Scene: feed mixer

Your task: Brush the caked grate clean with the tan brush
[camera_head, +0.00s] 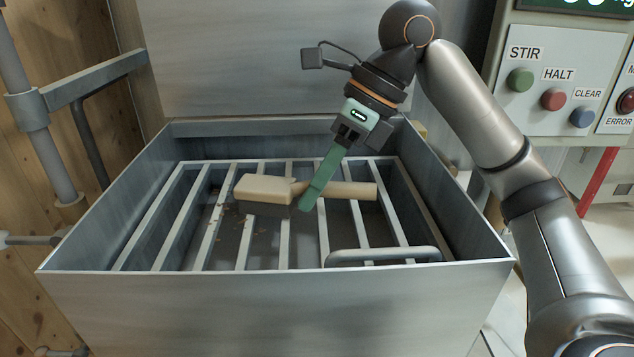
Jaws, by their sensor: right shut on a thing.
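The tan brush (263,188) is over the metal grate (249,230) inside the open grey box. Its head with dark bristles points left and its handle (357,190) points right. My right gripper (312,196) reaches down from the upper right, its green fingers shut on the brush handle close to the head. The bristles are low over the left-middle bars; I cannot tell whether they touch. Small brown crumbs (214,222) show on the left bars and below them. The area under the brush head is hidden. My left gripper is not in view.
The grey box (280,313) has high walls around the grate. A bar handle (383,256) is at the grate's front right. A raised lid (240,60) stands behind. A panel (555,85) with STIR, HALT and CLEAR buttons is at right. Pipes stand at left.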

